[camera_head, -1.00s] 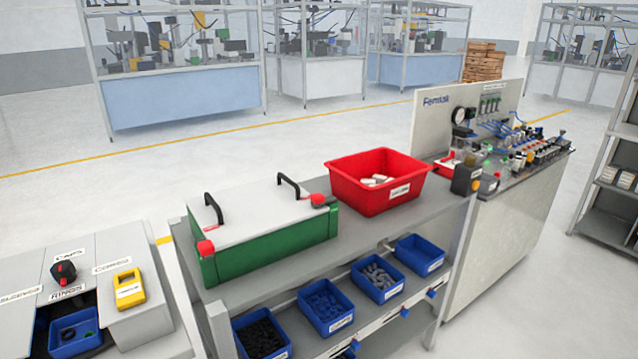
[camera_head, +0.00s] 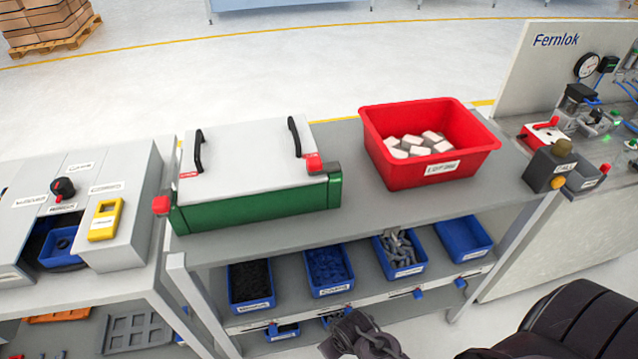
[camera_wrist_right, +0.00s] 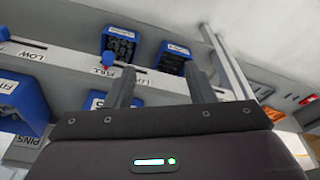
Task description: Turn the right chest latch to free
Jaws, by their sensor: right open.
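The green chest (camera_head: 255,208) with a white lid stands on the grey bench in the head view. Its right latch (camera_head: 313,163) is a red piece at the lid's front right corner. Its left latch (camera_head: 160,204) is a red piece at the front left corner. My right gripper (camera_head: 360,335) shows dark at the bottom of the head view, low in front of the bench and well apart from the chest. In the right wrist view its two fingers (camera_wrist_right: 163,85) are spread, with nothing between them. The chest is not in the wrist view. My left gripper is not in view.
A red bin (camera_head: 425,165) of white pieces stands right of the chest on the bench. Blue bins (camera_head: 328,270) sit on the shelf below. A grey call box (camera_head: 550,170) is at the bench's right end.

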